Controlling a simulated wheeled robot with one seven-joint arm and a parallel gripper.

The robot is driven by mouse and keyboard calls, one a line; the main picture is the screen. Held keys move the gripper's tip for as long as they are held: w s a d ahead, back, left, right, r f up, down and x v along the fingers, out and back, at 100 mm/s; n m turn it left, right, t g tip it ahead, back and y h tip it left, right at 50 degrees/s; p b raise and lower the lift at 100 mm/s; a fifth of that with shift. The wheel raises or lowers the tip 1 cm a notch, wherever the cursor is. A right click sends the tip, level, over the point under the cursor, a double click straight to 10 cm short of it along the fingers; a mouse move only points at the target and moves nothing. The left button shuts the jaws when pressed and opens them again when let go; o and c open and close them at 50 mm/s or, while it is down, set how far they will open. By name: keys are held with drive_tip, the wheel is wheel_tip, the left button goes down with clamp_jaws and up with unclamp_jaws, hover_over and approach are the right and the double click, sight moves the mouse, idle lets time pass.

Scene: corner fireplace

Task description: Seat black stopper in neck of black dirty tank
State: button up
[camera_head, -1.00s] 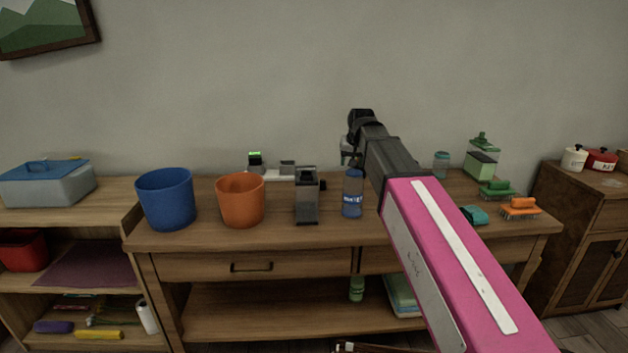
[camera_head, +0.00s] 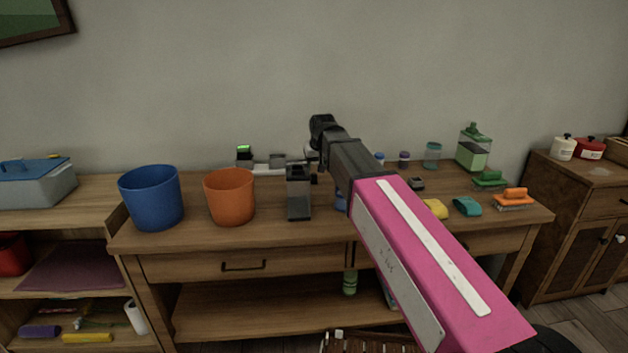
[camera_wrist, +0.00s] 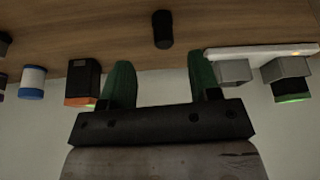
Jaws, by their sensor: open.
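The black dirty tank (camera_head: 298,195) is a narrow, dark see-through box standing upright on the wooden workbench, right of the orange bucket. A small black cylinder, apparently the black stopper (camera_wrist: 163,30), stands on the bench in the wrist view; a dark bit just right of the tank (camera_head: 314,180) may be the same piece. My gripper (camera_head: 317,152) is above the back of the bench, just right of the tank. In the wrist view its green fingers (camera_wrist: 162,80) are spread and empty, with the black cylinder beyond the gap between them. The tank's neck is not clear.
An orange bucket (camera_head: 230,196) and blue bucket (camera_head: 151,198) stand left. A white strip (camera_head: 268,168) with small devices lies behind. A blue bottle (camera_head: 341,201) is mostly hidden by my arm. A green tank (camera_head: 474,150), brushes (camera_head: 514,198) and a yellow sponge (camera_head: 435,208) are right.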

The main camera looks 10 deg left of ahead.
sight(314, 174)
drive_tip(key=x, duration=0.5)
drive_tip(key=shift+a, duration=0.2)
drive_tip(key=shift+c, duration=0.4)
drive_tip(key=c, duration=0.9)
